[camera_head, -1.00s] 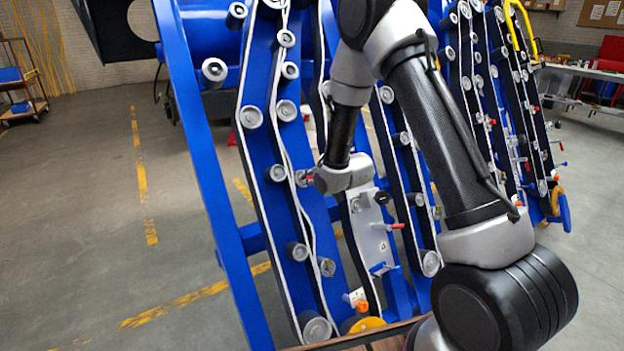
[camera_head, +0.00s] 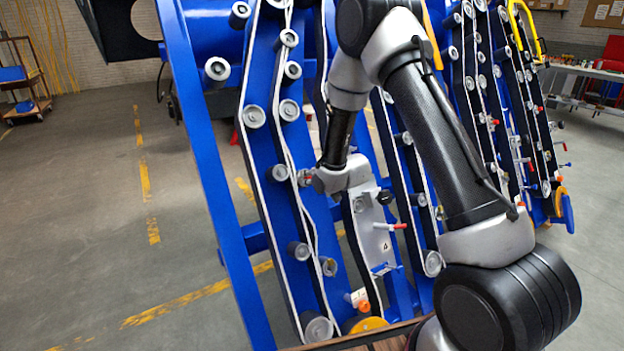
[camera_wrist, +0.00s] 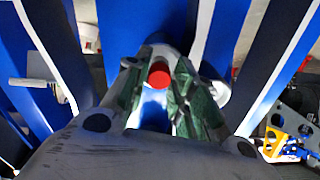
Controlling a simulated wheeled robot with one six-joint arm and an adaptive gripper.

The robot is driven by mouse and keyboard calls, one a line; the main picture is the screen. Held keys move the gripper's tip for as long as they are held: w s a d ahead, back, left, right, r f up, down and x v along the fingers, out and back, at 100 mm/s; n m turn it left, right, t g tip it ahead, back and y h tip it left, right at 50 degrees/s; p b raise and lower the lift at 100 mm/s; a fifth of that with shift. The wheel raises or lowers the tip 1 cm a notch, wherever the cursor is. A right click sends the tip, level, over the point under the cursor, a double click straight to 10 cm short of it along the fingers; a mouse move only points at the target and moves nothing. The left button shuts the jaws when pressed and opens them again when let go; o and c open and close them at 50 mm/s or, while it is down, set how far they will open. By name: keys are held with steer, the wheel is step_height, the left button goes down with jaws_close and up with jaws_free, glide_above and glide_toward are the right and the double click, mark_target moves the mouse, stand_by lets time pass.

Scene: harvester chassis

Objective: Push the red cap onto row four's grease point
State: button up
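The red cap (camera_wrist: 159,74) sits between the two green-padded fingertips of my gripper (camera_wrist: 160,82), which look closed on its sides. A grey round part (camera_wrist: 163,52) lies just behind the cap against a blue beam; I cannot tell whether they touch. In the head view my gripper (camera_head: 308,178) is beside the blue row at the picture's middle, near a grey roller. The cap is barely visible there. A pale plate marked 4 (camera_head: 384,246) hangs just right of and below the gripper. Row four's grease point is not clearly identifiable.
A red-tipped pin (camera_head: 396,226) and a black knob (camera_head: 384,197) stick out from the plate. Blue row beams with belts and rollers (camera_head: 254,117) stand close on both sides. A yellow disc (camera_head: 368,324) is low in front. Open floor (camera_head: 90,230) lies left.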

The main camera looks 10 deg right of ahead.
steer(key=o, duration=0.3)
steer(key=v, duration=1.2)
